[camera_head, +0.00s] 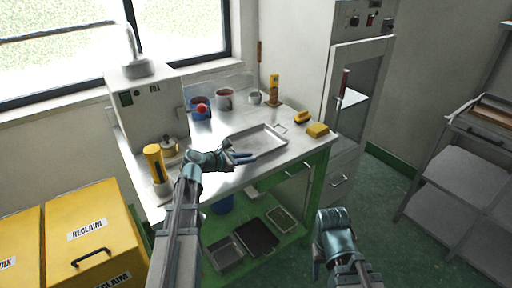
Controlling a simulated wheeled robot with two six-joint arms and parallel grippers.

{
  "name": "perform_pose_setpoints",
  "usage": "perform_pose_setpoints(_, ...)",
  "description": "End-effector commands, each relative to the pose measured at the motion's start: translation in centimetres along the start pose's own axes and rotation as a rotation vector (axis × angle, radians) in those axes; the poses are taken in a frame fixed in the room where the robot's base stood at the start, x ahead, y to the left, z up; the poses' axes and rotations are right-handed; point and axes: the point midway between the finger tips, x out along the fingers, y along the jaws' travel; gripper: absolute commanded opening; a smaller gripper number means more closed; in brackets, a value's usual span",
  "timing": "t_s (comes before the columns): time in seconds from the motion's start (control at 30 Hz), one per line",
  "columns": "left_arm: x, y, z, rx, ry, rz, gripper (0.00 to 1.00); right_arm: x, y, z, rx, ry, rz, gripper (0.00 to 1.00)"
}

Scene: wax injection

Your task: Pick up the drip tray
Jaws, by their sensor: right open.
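A shallow grey metal tray (265,137), which looks like the drip tray, lies flat on the metal worktop with a small loop handle at its right end. My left gripper (244,157) is at the tray's near left corner, its fingers pointing right. They overlap the near rim in the picture; I cannot tell whether they touch it or how far apart they are. My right gripper (320,262) is open and empty, low in front of the green bench, well away from the tray. Its fingers are partly hidden by its own wrist.
Blue (199,108) and grey (225,100) pots stand behind the tray. A yellow sponge (317,131) lies to its right. A yellow cylinder (155,163) stands at the left. Other trays (257,238) lie on the lower shelf. Yellow reclaim bins (95,240) stand left.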

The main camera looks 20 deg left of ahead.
Motion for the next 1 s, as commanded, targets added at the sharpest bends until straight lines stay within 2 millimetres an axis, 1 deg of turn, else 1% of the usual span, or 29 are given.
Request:
perform_pose_setpoints(0.03,1.2,0.1,-0.6,0.001,0.000,-0.002,0.19,1.0,-0.1,-0.1,0.000,0.000,0.000,0.50)
perform_pose_setpoints(0.1,2.2,0.1,-0.4,0.001,0.000,-0.003,0.19,1.2,-0.1,-0.1,0.000,0.000,0.000,0.50)
perform_pose_setpoints(0.2,2.9,0.1,-0.3,0.000,0.001,-0.001,0.19,1.3,-0.1,-0.1,0.000,0.000,0.000,0.50)
perform_pose_setpoints(0.4,2.8,0.0,-0.2,-0.001,0.001,0.000,0.19,1.2,-0.1,-0.1,0.000,0.000,0.000,0.50)
perform_pose_setpoints(0.47,2.8,0.0,-0.2,-0.001,0.001,0.000,0.10,1.2,-0.1,-0.1,0.000,0.000,0.000,0.50)
perform_pose_setpoints(0.5,2.8,0.0,-0.2,-0.001,0.001,0.000,0.03,1.2,-0.1,-0.1,0.000,0.000,0.000,0.50)
perform_pose_setpoints(0.53,2.8,0.0,-0.2,-0.001,0.001,0.000,0.00,1.2,-0.1,-0.1,0.000,0.000,0.000,0.50)
perform_pose_setpoints(1.0,2.8,0.0,-0.2,0.000,0.000,0.000,0.00,1.2,-0.1,-0.1,0.000,0.000,0.000,0.50)
